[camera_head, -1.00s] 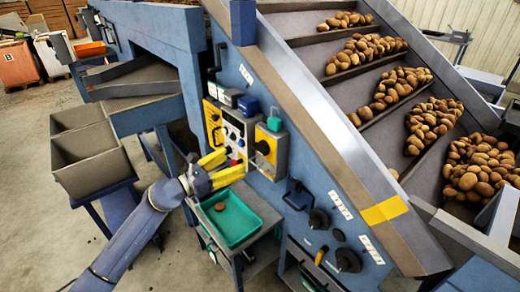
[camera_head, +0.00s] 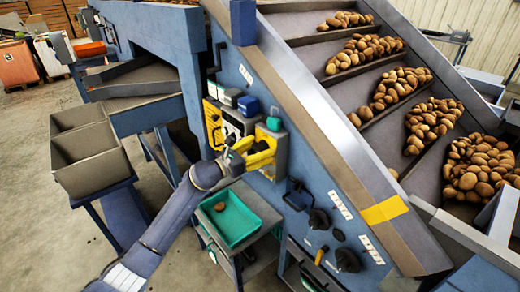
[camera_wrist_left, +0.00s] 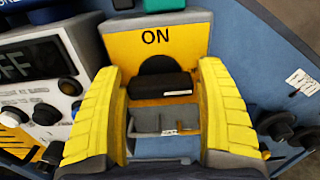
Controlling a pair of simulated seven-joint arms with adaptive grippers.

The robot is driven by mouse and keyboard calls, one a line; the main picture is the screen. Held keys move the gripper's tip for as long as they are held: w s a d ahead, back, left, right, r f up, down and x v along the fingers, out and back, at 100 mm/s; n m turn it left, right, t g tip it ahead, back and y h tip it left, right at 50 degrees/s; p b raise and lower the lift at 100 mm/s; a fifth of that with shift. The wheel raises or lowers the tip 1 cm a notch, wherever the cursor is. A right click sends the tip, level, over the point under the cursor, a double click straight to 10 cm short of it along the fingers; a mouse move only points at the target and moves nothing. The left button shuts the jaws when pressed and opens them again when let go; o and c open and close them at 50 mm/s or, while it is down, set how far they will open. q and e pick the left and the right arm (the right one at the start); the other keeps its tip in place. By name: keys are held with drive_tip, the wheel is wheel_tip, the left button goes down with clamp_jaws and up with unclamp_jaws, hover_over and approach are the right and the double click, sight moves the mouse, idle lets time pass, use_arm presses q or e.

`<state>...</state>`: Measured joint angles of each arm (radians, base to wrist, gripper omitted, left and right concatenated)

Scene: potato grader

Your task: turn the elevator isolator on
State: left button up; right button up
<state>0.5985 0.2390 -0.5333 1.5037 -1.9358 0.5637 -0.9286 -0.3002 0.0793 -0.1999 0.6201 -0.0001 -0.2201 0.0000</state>
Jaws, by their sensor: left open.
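The elevator isolator is a yellow-faced box (camera_wrist_left: 190,38) marked ON at its top, with a black rotary handle (camera_wrist_left: 160,86). The handle's bar lies crosswise in the left wrist view. In the head view the isolator's yellow box (camera_head: 268,134) is on the machine's sloping blue side, partly hidden by my gripper. My left gripper (camera_head: 256,152) is open at the front of it. In the left wrist view its yellow fingers (camera_wrist_left: 160,70) stand on either side of the handle, with gaps visible. I cannot tell the depth of the fingertips.
Left of the isolator is a control panel (camera_wrist_left: 38,75) with a display and several knobs. A green tray (camera_head: 232,220) holding a brown item stands below on a small table. Grey bins (camera_head: 92,160) are at left. A conveyor (camera_head: 345,110) carries potatoes at right.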

use_arm(q)
drive_tip(key=c, duration=1)
